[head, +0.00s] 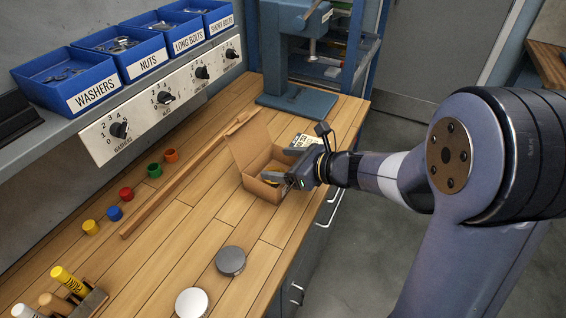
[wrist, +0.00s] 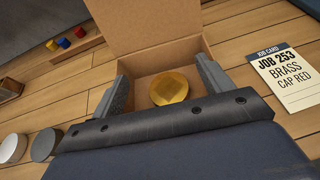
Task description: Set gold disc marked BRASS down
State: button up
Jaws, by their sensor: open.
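The gold disc (wrist: 169,88) lies inside the open cardboard box, seen in the wrist view; any marking on it is too small to read. In the head view the disc is mostly hidden by my gripper and the box wall. The cardboard box (wrist: 150,42) stands on the wooden bench with its lid up, and it also shows in the head view (head: 262,190). My gripper (wrist: 160,90) is open, its two fingers apart on either side of the disc at the box. It also shows over the box in the head view (head: 285,178).
A grey disc (head: 230,261) and a white disc (head: 192,303) lie on the bench. A job card (wrist: 287,75) reads JOB 253, BRASS, CAP RED. Several coloured caps, including a red one (head: 126,194), stand beyond a wooden strip. A blue press (head: 295,100) stands behind the box.

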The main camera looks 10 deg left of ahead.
jog(key=shift+r, duration=0.1)
jog(key=shift+r+p, duration=0.8)
jog(key=shift+p, duration=0.45)
jog(key=b+v, duration=0.2)
jog(key=v, duration=1)
jog(key=shift+f, duration=0.35)
jog(key=shift+c, duration=0.3)
